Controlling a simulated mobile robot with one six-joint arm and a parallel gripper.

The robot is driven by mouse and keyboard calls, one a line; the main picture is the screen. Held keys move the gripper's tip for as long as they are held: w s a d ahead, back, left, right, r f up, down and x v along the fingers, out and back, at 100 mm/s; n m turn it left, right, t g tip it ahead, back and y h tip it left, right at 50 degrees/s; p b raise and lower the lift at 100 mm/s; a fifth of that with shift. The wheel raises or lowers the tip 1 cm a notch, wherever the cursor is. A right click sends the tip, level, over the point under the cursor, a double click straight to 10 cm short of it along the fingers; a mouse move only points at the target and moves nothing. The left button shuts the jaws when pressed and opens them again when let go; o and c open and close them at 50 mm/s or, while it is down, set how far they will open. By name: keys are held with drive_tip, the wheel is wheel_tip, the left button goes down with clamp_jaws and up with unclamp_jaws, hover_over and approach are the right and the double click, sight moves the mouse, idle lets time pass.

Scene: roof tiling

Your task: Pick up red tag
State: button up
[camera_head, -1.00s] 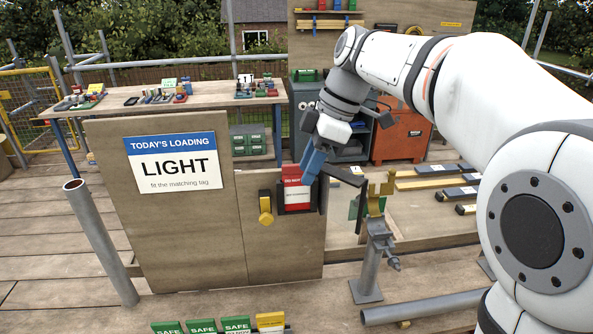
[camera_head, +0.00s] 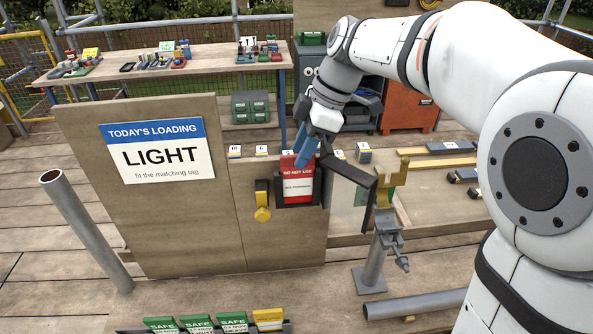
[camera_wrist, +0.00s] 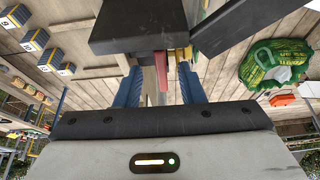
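The red tag (camera_head: 297,182), with a white label, stands upright in a dark holder (camera_head: 280,196) on the front of the wooden board. My gripper (camera_head: 304,160) has its blue fingers at the tag's top edge in the head view. In the wrist view my gripper (camera_wrist: 160,85) has its two blue fingers apart, with a thin red edge of the tag (camera_wrist: 161,70) between them. Gaps show on both sides of that edge, so I see no grip. The lower tag is hidden by the holder.
A yellow latch (camera_head: 262,205) hangs left of the holder. A sign reading LIGHT (camera_head: 157,152) is on the board. Several green tags (camera_head: 198,324) and a yellow tag (camera_head: 268,319) stand at the front. A metal post with a yellow fork (camera_head: 385,190) stands to the right.

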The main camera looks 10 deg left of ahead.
drive_tip(key=shift+x, duration=1.1)
drive_tip(key=shift+s, duration=0.15)
clamp_jaws()
